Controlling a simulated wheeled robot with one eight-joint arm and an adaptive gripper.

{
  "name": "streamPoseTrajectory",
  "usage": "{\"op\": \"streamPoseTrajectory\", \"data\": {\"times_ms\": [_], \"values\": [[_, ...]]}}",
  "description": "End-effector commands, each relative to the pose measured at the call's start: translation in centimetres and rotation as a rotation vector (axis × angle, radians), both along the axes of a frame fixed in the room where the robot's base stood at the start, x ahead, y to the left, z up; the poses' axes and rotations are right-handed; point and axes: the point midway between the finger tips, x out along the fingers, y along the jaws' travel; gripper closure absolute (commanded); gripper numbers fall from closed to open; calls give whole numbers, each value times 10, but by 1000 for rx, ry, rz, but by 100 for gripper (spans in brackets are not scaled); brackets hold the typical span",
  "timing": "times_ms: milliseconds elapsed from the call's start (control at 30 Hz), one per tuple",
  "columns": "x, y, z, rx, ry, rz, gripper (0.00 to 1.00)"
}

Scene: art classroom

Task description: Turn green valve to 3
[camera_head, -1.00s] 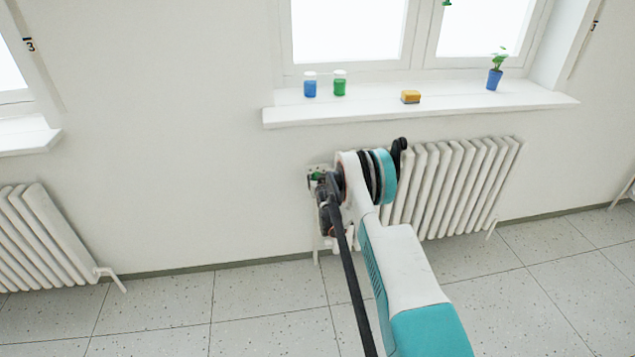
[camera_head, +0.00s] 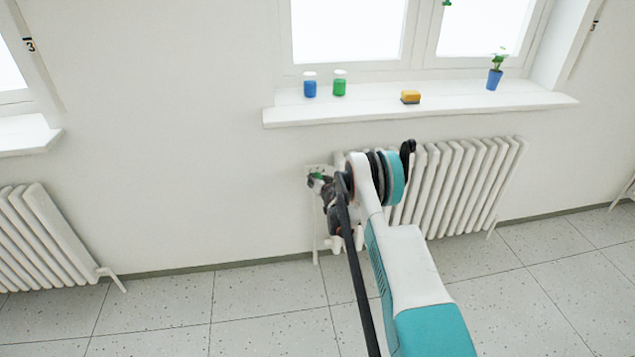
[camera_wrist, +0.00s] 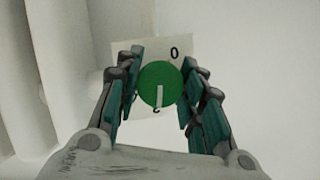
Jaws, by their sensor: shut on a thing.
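The green valve (camera_wrist: 160,86) is a round knob in the middle of the wrist view, with a white mark pointing down, slightly left of vertical. A pale scale plate (camera_wrist: 183,48) lies behind it. A 0 shows at its upper right, and a partly covered digit that I cannot read for sure shows below the knob, near the mark. My gripper (camera_wrist: 158,90) is shut on the knob, one finger on each side. In the head view the green valve (camera_head: 317,176) shows as a small patch at the radiator's left end, partly hidden by my gripper (camera_head: 328,190).
The radiator (camera_head: 470,185) stands right of the valve under the window sill (camera_head: 450,107). A blue jar (camera_head: 310,87), a green jar (camera_head: 340,86), a yellow sponge (camera_head: 410,97) and a potted plant (camera_head: 494,76) stand on the sill. The wall left of the valve is bare.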

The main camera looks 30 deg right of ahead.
Motion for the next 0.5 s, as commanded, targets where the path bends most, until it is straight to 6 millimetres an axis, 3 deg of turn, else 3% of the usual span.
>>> {"op": "streamPoseTrajectory", "data": {"times_ms": [67, 100, 167, 500], "values": [[-1, -1, -1, 0, 1, -1, 88], [-1, -1, -1, 0, 1, -1, 60], [0, -1, -1, 0, 1, -1, 46], [-1, 0, 0, 0, 0, -1, 45]]}}
